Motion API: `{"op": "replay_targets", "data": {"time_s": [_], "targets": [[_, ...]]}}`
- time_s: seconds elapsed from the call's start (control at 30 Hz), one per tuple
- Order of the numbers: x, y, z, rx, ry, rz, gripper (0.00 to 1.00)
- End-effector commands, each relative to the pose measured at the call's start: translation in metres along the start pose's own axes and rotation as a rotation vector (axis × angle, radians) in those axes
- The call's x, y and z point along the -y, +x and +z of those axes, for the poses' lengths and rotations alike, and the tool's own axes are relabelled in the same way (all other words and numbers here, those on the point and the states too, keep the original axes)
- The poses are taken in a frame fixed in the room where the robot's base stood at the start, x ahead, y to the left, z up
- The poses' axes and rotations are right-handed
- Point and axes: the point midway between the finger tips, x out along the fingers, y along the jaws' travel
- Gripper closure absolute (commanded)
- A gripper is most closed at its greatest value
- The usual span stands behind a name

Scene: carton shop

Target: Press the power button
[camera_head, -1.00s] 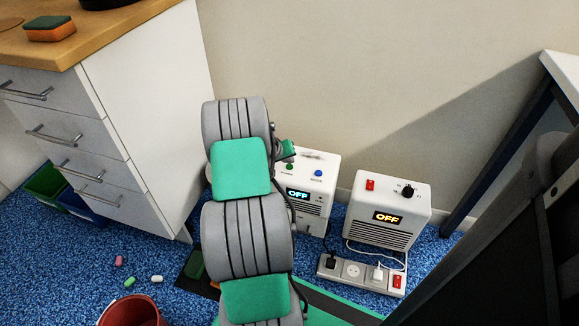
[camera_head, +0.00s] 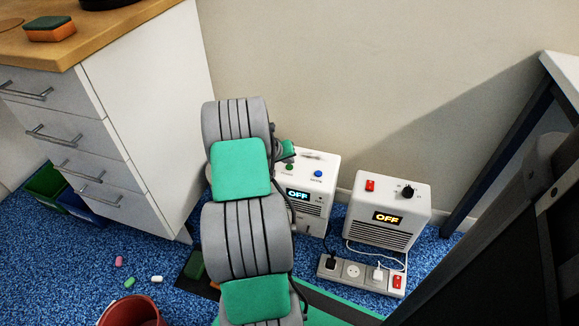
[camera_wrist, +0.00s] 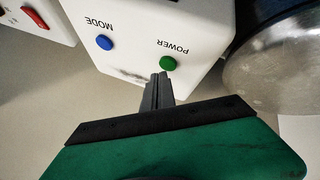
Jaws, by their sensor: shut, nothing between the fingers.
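The white appliance (camera_head: 317,172) stands on the floor by the wall and its display reads OFF. On its top is a green button (camera_wrist: 168,63) labelled POWER and a blue button (camera_wrist: 104,42) labelled MODE. Both also show in the head view, the green one (camera_head: 289,167) partly beside my arm and the blue one (camera_head: 318,173) clear. My gripper (camera_wrist: 160,78) is shut and empty, with its fingertips close to the green button's edge in the wrist view. I cannot tell whether they touch it. In the head view my arm hides part of the appliance.
A second white box (camera_head: 388,212) with a red switch and a black knob also reads OFF. A power strip (camera_head: 362,272) with cords lies in front. A drawer cabinet (camera_head: 135,110) stands left, a red bucket (camera_head: 130,312) at the front, and small capsule-shaped pieces lie on the blue carpet.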

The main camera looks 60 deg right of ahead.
Motion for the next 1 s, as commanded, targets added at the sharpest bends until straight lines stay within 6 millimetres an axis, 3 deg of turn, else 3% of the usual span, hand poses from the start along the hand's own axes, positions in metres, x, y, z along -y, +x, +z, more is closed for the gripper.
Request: {"op": "replay_targets", "data": {"time_s": [1.0], "targets": [[0.0037, 0.0074, 0.0041, 0.000, 0.000, 0.000, 1.00]]}}
